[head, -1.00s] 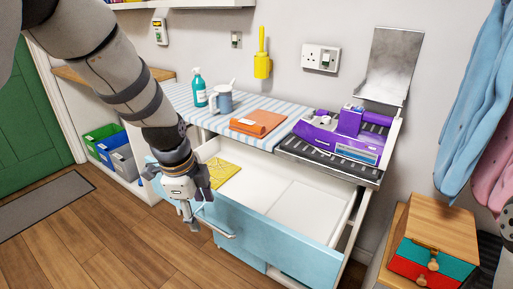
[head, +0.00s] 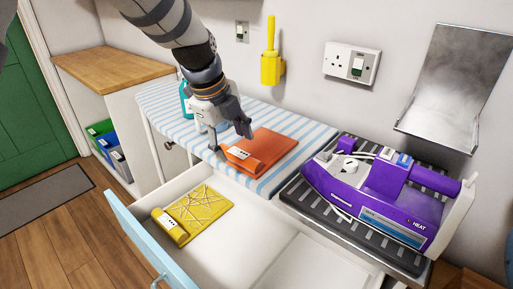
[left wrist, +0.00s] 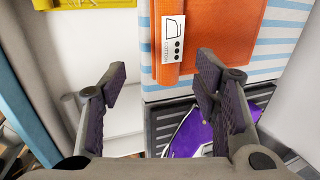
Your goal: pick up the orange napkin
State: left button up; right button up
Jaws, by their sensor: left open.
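The orange napkin (head: 272,148) lies folded on the blue-and-white striped cover (head: 306,134) of the counter, with a rolled edge carrying a white label towards the open drawer. My left gripper (head: 230,141) is open and empty over the napkin's left end, close to the rolled edge. In the left wrist view the napkin (left wrist: 222,28) shows beyond the fingers, and its labelled roll appears between the two fingertips of my left gripper (left wrist: 160,78). I cannot tell whether a finger touches it. My right gripper is not in view.
The white drawer (head: 262,221) below stands open with a yellow folded cloth (head: 207,209) inside. A purple device (head: 374,199) sits on a dark ribbed tray right of the napkin. A teal bottle (head: 185,98) is partly hidden behind my arm. A yellow holder (head: 271,69) hangs on the wall.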

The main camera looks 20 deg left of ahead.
aim_at(241, 157)
pick_arm(q)
jog(key=x, duration=0.6)
jog(key=shift+w+d+b, duration=0.1)
jog(key=shift+w+b, duration=0.1)
jog(key=shift+b, duration=0.15)
jog(key=shift+w+f, duration=0.3)
jog(key=shift+f, duration=0.1)
jog(key=shift+r, duration=0.15)
jog(key=shift+c, duration=0.8)
jog(key=c, duration=1.1)
